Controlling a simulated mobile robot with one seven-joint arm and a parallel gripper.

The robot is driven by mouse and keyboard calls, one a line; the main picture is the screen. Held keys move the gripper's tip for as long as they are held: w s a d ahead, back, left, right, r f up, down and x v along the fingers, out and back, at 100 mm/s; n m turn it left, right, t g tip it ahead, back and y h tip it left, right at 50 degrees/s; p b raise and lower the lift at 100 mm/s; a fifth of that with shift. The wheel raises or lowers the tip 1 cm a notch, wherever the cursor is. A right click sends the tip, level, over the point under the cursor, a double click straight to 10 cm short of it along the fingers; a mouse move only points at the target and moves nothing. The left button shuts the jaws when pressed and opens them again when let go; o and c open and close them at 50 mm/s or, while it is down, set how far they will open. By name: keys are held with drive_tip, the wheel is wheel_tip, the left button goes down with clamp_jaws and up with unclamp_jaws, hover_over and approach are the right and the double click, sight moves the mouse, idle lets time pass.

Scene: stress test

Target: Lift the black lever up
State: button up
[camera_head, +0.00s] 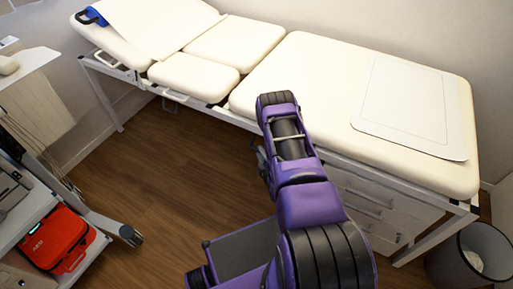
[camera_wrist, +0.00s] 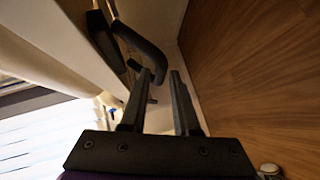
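In the wrist view, a black curved lever (camera_wrist: 140,42) sticks out beside the pale edge of the exam bed and bends toward my gripper. My gripper (camera_wrist: 161,74) is open, its two black fingers apart. The lever's bent end lies at the fingertips, near the left finger. I cannot tell whether they touch or whether the end is between the fingers. In the head view my purple arm reaches to the side of the cream exam bed (camera_head: 300,75). My arm hides the gripper's fingers there, and the lever is not visible.
The bed's metal frame and drawers (camera_head: 365,205) are close to my arm. A dark waste bin (camera_head: 465,262) stands at the right. A cart with a red case (camera_head: 58,238) stands at the left. Wooden floor (camera_head: 185,170) between is clear.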

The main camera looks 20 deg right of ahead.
drive_tip(key=b+x, duration=0.1)
drive_tip(key=x, duration=0.4)
drive_tip(key=shift+w+f, duration=0.1)
drive_tip(key=shift+w, duration=0.3)
clamp_jaws()
